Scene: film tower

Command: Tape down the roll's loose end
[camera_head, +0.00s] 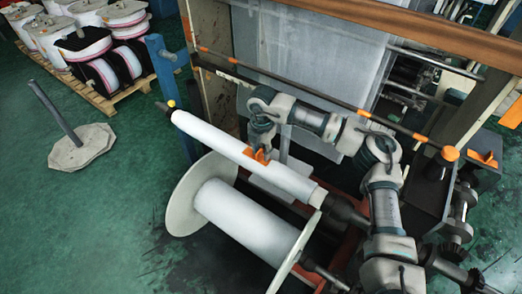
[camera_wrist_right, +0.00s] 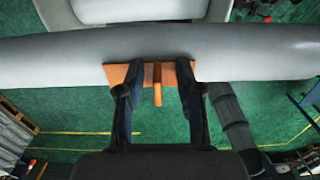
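The white roll (camera_head: 215,141) lies on a slanted shaft in the head view and spans the right wrist view (camera_wrist_right: 60,60). An orange piece (camera_head: 254,155) lies against the side of the roll. In the right wrist view this orange piece (camera_wrist_right: 122,74) is a flat plate with a thin upright tab in its middle. My right gripper (camera_wrist_right: 157,75) is at the roll, its two dark fingers apart on either side of the tab, with gaps to it. I cannot make out the roll's loose end. My left gripper is not in view.
A large spool (camera_head: 240,222) with wide flanges sits just below the roll. A blue post (camera_head: 168,75) stands near the roll's far end. A dark tray (camera_head: 478,165) with an orange piece is at the right. Wrapped rolls on a pallet (camera_head: 115,98) stand at the upper left.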

